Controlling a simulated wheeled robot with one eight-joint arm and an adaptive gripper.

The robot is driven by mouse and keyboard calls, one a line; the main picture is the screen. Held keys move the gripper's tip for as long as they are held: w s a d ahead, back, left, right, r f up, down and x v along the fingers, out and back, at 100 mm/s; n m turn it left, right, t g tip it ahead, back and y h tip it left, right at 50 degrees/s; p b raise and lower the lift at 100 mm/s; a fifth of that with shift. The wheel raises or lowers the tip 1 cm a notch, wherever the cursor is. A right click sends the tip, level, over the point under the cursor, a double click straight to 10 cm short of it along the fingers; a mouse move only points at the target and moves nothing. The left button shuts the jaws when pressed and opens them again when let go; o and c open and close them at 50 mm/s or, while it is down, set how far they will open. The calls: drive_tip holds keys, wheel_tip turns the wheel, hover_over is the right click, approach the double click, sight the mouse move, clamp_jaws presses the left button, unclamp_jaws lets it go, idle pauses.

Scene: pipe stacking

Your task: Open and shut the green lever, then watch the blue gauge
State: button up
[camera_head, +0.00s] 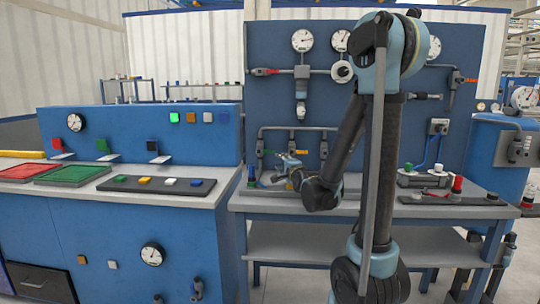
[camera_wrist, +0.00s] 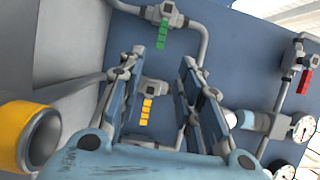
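The green lever (camera_wrist: 162,37) hangs from a valve on a grey pipe in the wrist view, beyond my fingers. It shows small in the head view (camera_head: 269,152), on the low piping of the blue panel. My gripper (camera_wrist: 172,62) is open and empty, its two blue-grey fingers apart; in the head view my gripper (camera_head: 288,170) is in front of that piping. I see no contact with the green lever. No dial is clearly blue; a white-faced gauge (camera_head: 523,97) sits by the blue tank. Other white gauges (camera_head: 302,40) are on the panel.
A yellow lever (camera_wrist: 146,110) is between my fingers in the wrist view, beyond them. A red lever (camera_wrist: 303,80) is at right. A yellow ring-ended cylinder (camera_wrist: 30,135) is close at left. The blue console (camera_head: 60,220) stands left of the grey bench (camera_head: 350,207).

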sight(270, 151)
drive_tip(key=x, duration=1.7)
drive_tip(key=shift+w, duration=0.2)
drive_tip(key=shift+c, duration=0.4)
clamp_jaws()
